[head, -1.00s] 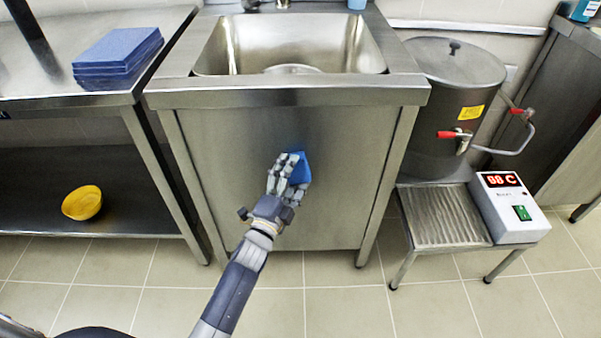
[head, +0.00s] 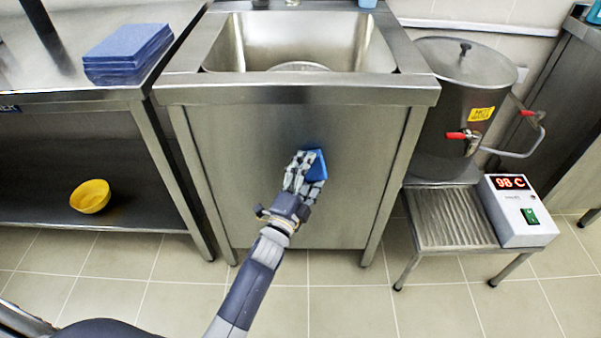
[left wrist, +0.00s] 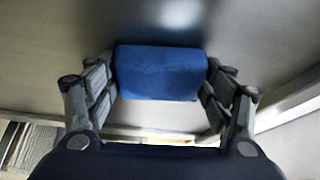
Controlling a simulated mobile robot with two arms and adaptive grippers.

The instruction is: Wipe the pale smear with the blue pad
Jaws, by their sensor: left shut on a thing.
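The blue pad (head: 317,166) is in my left gripper (head: 304,170), in front of the steel front panel (head: 230,150) of the sink cabinet. The left wrist view shows the blue pad (left wrist: 160,72) between the two fingers of my left gripper (left wrist: 160,85), which are shut on it. The pad is at or very close to the panel; I cannot tell for sure that it touches. I cannot make out a pale smear on the panel; the pad and hand cover part of it. My right gripper is not in view.
A stack of blue cloths (head: 128,52) lies on the steel table at left, with a yellow bowl (head: 90,196) on its lower shelf. At right stand a steel pot (head: 445,100) with a red-handled tap, a low stand (head: 450,220) and a white box reading 98 C (head: 518,212).

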